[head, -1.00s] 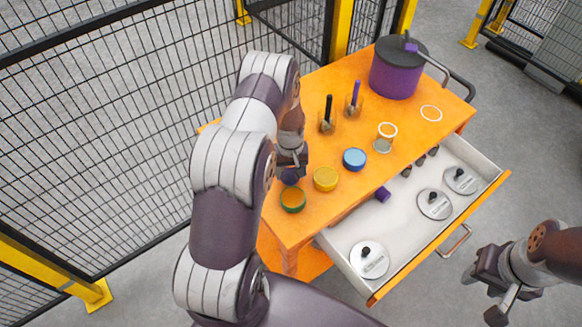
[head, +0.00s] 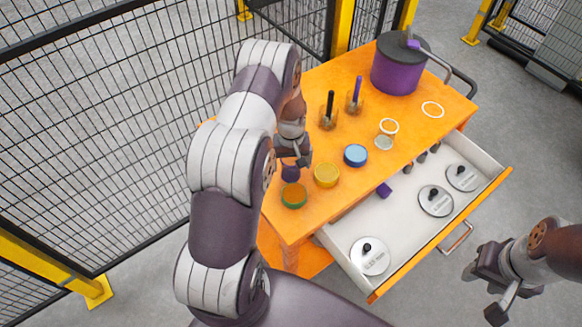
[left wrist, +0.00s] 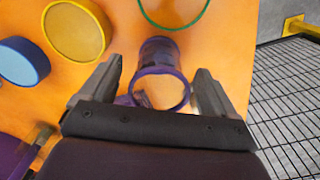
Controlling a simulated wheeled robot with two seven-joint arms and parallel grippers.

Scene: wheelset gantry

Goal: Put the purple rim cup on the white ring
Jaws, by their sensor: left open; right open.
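The purple rim cup (left wrist: 159,62) is a clear cup with a purple rim. In the left wrist view it sits between the two fingers of my left gripper (left wrist: 156,82), which is open. In the head view the cup (head: 290,173) shows as a small purple patch below my left gripper (head: 297,160), which partly hides it. I cannot tell whether the fingers touch it. The white ring (head: 432,110) lies flat on the orange table (head: 330,92) at the back right, with nothing on it. My right gripper (head: 490,278) is open and empty, in front of the drawer.
Green (head: 294,195), yellow (head: 326,175) and blue (head: 356,155) round pieces stand near the cup. A white-rimmed cup (head: 389,126), two holders with sticks (head: 328,118) and a purple pot (head: 396,72) stand further back. The open drawer (head: 400,225) holds several lids.

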